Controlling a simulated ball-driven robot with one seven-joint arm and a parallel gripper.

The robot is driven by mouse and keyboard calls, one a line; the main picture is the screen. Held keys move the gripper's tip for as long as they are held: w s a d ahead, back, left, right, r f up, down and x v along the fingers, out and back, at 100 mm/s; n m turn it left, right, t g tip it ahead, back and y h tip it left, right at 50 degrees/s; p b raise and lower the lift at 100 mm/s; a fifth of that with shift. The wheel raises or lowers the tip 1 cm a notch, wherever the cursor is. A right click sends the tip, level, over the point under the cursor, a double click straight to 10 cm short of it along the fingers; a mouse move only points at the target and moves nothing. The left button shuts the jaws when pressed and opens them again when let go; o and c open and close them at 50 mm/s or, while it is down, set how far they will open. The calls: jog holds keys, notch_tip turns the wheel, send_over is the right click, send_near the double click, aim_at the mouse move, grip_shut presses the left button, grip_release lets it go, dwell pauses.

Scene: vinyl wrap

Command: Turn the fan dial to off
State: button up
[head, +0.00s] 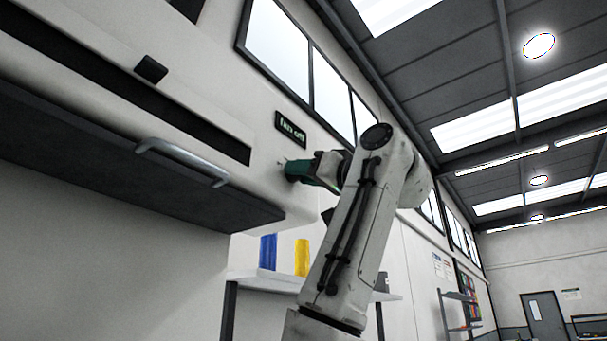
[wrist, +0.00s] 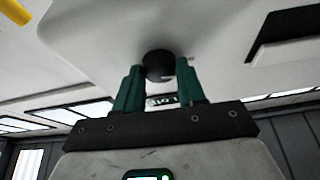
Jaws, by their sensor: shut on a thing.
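The fan dial (wrist: 158,65) is a round black knob on the pale panel, seen in the wrist view between my fingertips. My gripper (wrist: 159,72) has green fingers and is shut on the dial, one finger on each side. In the head view my gripper (head: 297,170) reaches left to the panel's right end, and its fingers mostly hide the dial. A dark display (head: 290,129) reading "fan off" sits on the panel just above the gripper. The dial's pointer mark cannot be made out clearly.
A metal handle (head: 182,160) sticks out from the hood at left. Below the panel, a white shelf (head: 258,281) holds a blue roll (head: 268,251) and a yellow roll (head: 302,257). Windows (head: 310,70) line the wall above. The room is open to the right.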

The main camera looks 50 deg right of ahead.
jog(key=shift+n, duration=0.6)
jog(key=o, duration=1)
jog(key=shift+o, duration=0.2)
jog(key=shift+s, duration=0.1)
jog(key=b+v, duration=0.3)
jog(key=v, duration=0.7)
jog(key=shift+s+d+f, duration=0.15)
jog(key=shift+s+f, duration=0.05)
